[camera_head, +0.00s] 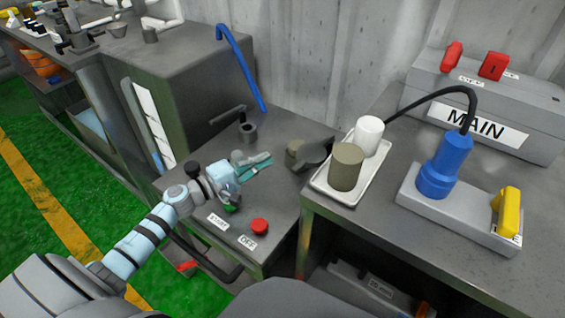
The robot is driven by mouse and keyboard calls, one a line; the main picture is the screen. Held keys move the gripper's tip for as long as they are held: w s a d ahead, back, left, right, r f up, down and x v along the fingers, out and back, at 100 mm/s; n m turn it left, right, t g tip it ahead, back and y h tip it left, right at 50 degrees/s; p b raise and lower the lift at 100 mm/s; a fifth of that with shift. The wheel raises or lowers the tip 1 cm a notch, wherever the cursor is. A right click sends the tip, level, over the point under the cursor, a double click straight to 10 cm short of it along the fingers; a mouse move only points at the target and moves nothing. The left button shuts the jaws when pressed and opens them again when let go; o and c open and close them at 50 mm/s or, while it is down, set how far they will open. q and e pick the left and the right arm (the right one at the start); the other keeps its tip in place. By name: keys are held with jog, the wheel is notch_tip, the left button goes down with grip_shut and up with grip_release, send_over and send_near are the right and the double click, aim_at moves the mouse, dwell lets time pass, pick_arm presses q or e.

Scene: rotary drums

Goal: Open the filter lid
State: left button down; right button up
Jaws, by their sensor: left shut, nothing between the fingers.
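I cannot tell for sure which part is the filter lid. A dark round fitting (248,132) with a thin lever stands at the back of the grey machine top (205,160). A dark, flat-ended piece (314,153) lies beside a small olive-brown round part (293,148) at the machine's right edge. My left gripper (264,161) is shut and empty over the machine top, in front of the dark fitting and left of the dark piece, apart from both. My right gripper is out of view.
A green button (232,208) lies under my left wrist, with a red button (259,226) to its right. A white tray (322,184) holds a white cylinder (368,136) and an olive one (346,167). A blue plug (445,165) with a black cable stands farther right.

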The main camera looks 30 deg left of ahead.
pick_arm(q)
jog(key=x, duration=0.3)
jog(key=shift+w+d+r+p, duration=0.15)
jog(key=shift+w+d+p, duration=0.05)
jog(key=shift+d+p, duration=0.15)
jog(key=shift+s+d+p, duration=0.2)
jog(key=shift+d+p, duration=0.1)
jog(key=shift+d, duration=0.3)
jog(key=shift+s+d+p, duration=0.2)
jog(key=shift+d+p, duration=0.1)
jog(key=shift+d, duration=0.3)
jog(key=shift+s+d, duration=0.15)
jog(key=shift+d, duration=0.35)
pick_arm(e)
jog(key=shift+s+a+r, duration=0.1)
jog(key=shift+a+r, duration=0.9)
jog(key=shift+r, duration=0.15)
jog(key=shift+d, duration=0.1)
